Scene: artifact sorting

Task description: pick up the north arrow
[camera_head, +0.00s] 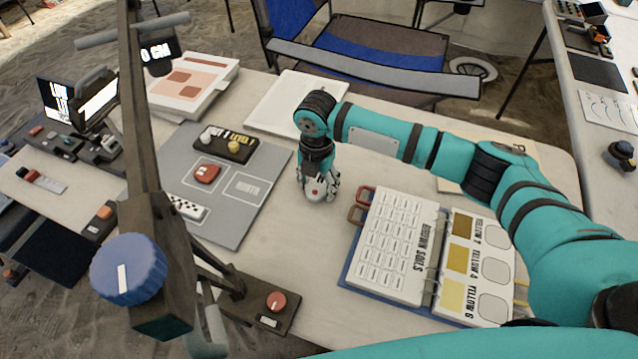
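My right gripper (318,196) points down at the table, just right of the grey mat (262,190). Its fingers are small and foreshortened, so I cannot tell whether they are open or holding anything. I cannot make out a north arrow; the gripper hides the tabletop beneath it. On the mat lie a red piece (206,173), a black-and-white marked piece (186,207) and a dark block with yellow lettering (228,145). My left gripper is not in view.
An open color-chart binder (392,245) lies right of the gripper. A dark post with a blue knob (128,268) stands at front left. A white tray (296,104) and a blue chair (350,45) are behind. Bare tabletop (300,235) lies between mat and binder.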

